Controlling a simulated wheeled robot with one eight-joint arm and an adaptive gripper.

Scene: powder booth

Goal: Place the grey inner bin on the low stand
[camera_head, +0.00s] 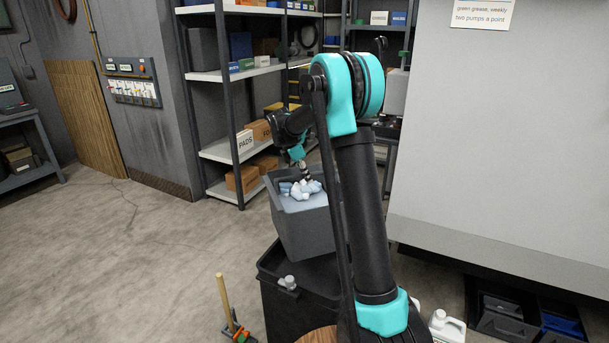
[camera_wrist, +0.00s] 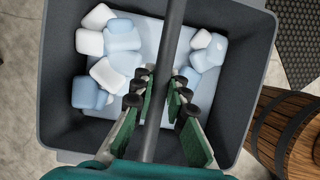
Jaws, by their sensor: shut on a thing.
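The grey inner bin (camera_head: 299,222) hangs slightly tilted just above a large black bin (camera_head: 305,275) in the head view. It holds several white and pale blue lumps. In the wrist view the bin (camera_wrist: 57,85) fills most of the picture, and a dark bar (camera_wrist: 169,60) crosses over its opening. My gripper (camera_wrist: 160,95) has its green-padded fingers on both sides of this bar and is shut on it. In the head view my gripper (camera_head: 304,170) is at the bin's opening, partly hidden by my arm. I cannot make out the low stand.
A wooden barrel (camera_wrist: 285,130) stands right of the bin in the wrist view. A broom-like wooden handle (camera_head: 223,297) stands left of the black bin. Shelves (camera_head: 215,150) are behind, and a white jug (camera_head: 446,325) is at right. The floor at left is free.

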